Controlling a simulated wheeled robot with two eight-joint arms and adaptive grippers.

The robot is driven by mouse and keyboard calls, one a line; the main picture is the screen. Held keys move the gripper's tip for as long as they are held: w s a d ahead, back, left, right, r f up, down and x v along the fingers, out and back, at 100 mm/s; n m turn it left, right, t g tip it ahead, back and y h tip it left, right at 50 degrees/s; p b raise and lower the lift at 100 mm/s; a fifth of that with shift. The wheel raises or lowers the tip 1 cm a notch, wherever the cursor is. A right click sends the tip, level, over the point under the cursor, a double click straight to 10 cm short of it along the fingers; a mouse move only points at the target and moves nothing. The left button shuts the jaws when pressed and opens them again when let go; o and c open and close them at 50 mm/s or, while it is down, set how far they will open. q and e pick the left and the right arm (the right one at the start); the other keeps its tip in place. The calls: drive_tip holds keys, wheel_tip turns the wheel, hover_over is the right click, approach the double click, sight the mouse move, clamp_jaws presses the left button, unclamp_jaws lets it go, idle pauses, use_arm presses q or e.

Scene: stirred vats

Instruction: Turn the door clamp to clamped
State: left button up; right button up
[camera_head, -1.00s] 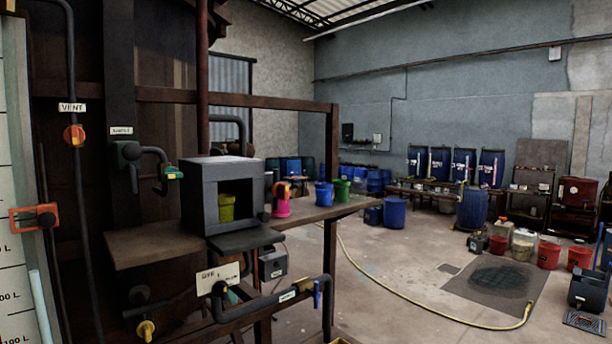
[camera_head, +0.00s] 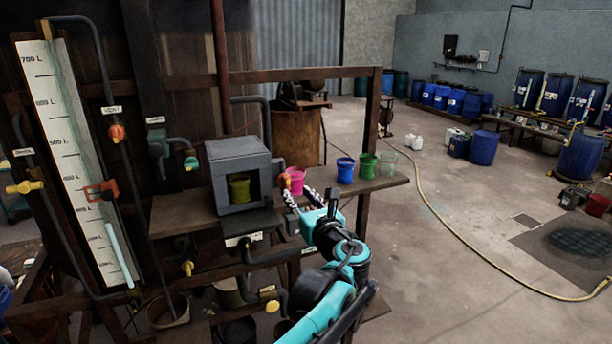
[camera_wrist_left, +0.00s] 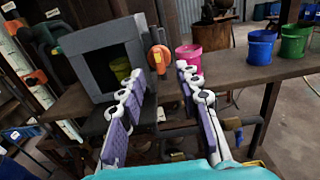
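The grey box (camera_head: 238,152) stands on the bench, its front opening showing a green cup (camera_head: 239,188) inside. A dark flap (camera_head: 248,222), apparently its door, lies folded down below the opening. An orange handle, apparently the door clamp, is at the box's right side and shows clearly in the left wrist view (camera_wrist_left: 159,58). My left gripper (camera_head: 299,196) is in front of the box's right side. In the left wrist view its two fingers (camera_wrist_left: 160,74) are spread apart with nothing between them, pointing towards the handle, not visibly touching it. My right gripper is not in view.
A pink cup (camera_head: 296,181) stands just right of the box, close to the handle. Blue (camera_head: 345,170) and green (camera_head: 367,166) cups stand further right on the bench. Pipes with valves run below the bench front. The floor at right is mostly clear, with a yellow hose (camera_head: 440,236).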

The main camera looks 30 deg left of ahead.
sight(288, 184)
use_arm(q)
drive_tip(key=p+x, duration=0.1)
drive_tip(key=x, duration=0.5)
drive_tip(key=shift+w+a+f, duration=0.1)
drive_tip(key=shift+w+a, duration=0.05)
drive_tip(key=shift+a, duration=0.4)
clamp_jaws()
